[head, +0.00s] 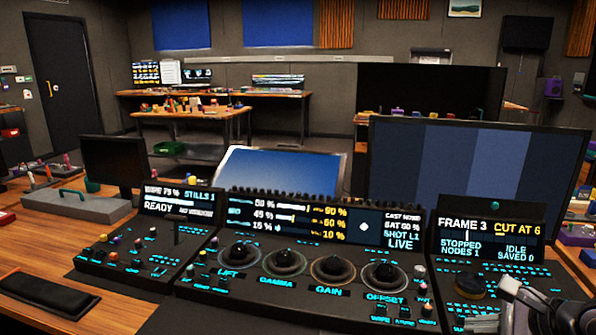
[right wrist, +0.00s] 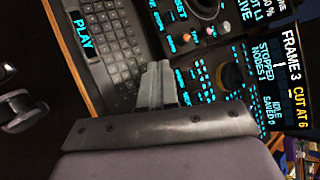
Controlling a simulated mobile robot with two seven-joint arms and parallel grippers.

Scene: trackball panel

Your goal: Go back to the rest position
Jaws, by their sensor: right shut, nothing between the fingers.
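The trackball panel (head: 300,277) lies across the desk, with several dark trackballs in rings labelled LIFT, GAMMA, GAIN and OFFSET. Its right section (head: 488,262) has a screen reading FRAME 3, CUT AT 6, STOPPED, IDLE. My right gripper (right wrist: 158,85) is shut and empty. In the right wrist view its fingertips appear over the panel's right section, between a keyboard (right wrist: 105,50) and the screen. In the head view part of my right arm shows at the lower right corner. My left gripper is not in view.
A large monitor (head: 478,170) stands behind the panel on the right, with a tilted blue screen (head: 282,172) to its left. A black pad (head: 48,294) and a grey box with a green handle (head: 75,207) lie on the desk at left. Wooden desk around the pad is bare.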

